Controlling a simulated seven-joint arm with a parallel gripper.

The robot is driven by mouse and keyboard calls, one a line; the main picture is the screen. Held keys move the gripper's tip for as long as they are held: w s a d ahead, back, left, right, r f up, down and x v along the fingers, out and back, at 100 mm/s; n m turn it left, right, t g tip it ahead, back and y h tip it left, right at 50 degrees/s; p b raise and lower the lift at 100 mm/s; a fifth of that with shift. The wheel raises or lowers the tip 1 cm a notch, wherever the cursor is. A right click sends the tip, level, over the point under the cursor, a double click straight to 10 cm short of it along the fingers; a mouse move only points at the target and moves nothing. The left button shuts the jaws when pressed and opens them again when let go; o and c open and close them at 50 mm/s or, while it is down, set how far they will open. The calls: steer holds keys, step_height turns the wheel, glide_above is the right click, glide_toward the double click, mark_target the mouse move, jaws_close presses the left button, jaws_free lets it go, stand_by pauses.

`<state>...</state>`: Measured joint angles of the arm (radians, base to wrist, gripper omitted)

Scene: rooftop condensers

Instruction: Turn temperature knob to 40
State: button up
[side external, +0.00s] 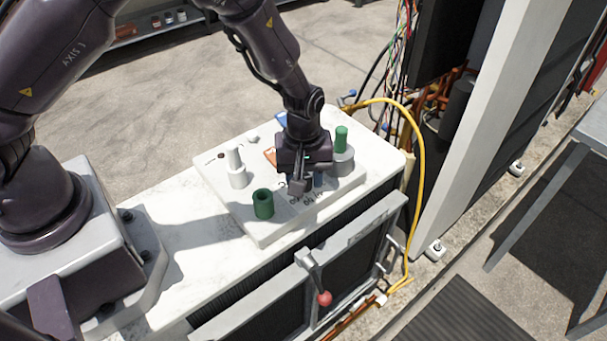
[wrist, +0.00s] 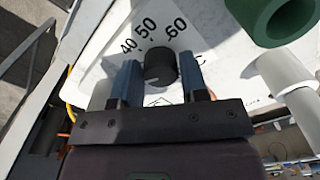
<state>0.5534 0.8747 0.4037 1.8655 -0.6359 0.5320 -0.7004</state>
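The temperature knob (wrist: 160,66) is black and round, on a white panel printed with 40, 50 and 60 on a dial scale (wrist: 147,25). A small pale mark shows on the knob's lower left; I cannot tell exactly which number it points to. My gripper (wrist: 160,72) has its two blue fingers on either side of the knob, apart, with narrow gaps visible between them and it. In the side external view my gripper (side external: 300,185) points down at the panel (side external: 262,236) and hides the knob.
A green hollow cylinder (side external: 263,204) and a white stepped fitting (side external: 237,170) stand left of my gripper. A green-topped grey fitting (side external: 342,155) stands to its right. A yellow hose (side external: 421,170) curves past the bench's right end. A red-tipped lever (side external: 324,298) is on the front.

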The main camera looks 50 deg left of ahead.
steer(key=c, duration=0.5)
steer(key=shift+o, duration=0.2)
steer(key=shift+m, duration=0.4)
steer(key=m, duration=0.3)
steer(key=shift+m, duration=2.4)
steer(key=o, duration=0.9)
